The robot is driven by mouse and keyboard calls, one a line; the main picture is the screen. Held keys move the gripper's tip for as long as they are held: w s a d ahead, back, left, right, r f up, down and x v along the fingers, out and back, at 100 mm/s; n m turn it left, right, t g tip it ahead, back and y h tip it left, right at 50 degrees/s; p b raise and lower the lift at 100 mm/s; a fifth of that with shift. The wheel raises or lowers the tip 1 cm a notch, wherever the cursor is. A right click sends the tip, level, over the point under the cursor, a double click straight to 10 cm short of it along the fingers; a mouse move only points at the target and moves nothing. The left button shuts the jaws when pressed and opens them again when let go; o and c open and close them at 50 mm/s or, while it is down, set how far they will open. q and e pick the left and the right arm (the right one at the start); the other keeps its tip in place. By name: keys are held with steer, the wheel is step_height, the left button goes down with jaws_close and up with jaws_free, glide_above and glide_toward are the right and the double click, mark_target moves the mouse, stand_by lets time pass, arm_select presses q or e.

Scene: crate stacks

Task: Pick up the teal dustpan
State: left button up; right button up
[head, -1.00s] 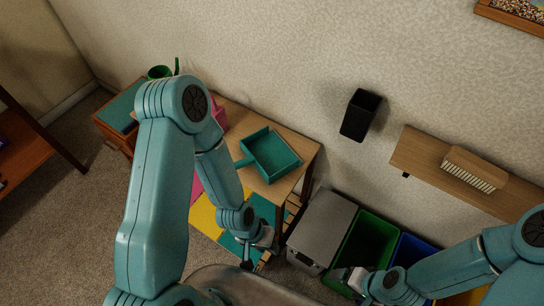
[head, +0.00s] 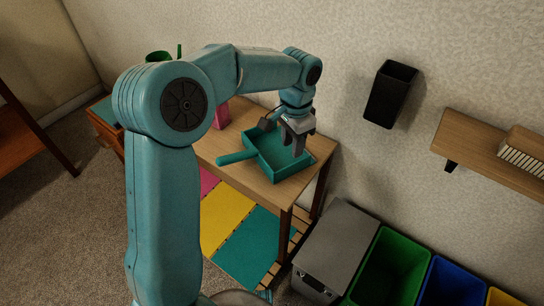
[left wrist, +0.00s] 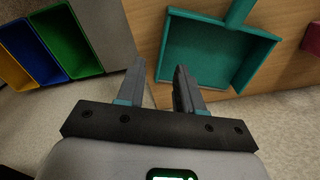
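The teal dustpan (head: 262,165) lies on the wooden table, its handle pointing left in the head view. It also shows in the left wrist view (left wrist: 212,48), with its handle pointing up and away. My left gripper (head: 297,152) points down over the right part of the pan in the head view. In the left wrist view my left gripper (left wrist: 160,68) has its fingers apart, with the pan's near left wall seen between and beyond them. I cannot tell whether the fingers touch it. My right gripper is out of view.
The wooden table (head: 213,146) also bears a pink object (head: 221,115). Right of it stand a grey bin (head: 335,245), a green bin (head: 388,265) and a blue bin (head: 450,285). A black holder (head: 390,94) and a shelf (head: 485,150) with a brush are on the wall.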

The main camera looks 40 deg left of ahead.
mark_target(289, 166)
arm_select(q)
step_height(289, 166, down, 6)
steer(key=shift+a+f+b, duration=0.1)
steer(key=shift+a+b, duration=0.05)
steer(key=shift+b, duration=0.5)
steer(key=f+b, duration=0.2)
steer(key=f, duration=0.3)
steer(key=shift+a, duration=0.2)
steer(key=shift+r, duration=0.1)
jaws_close()
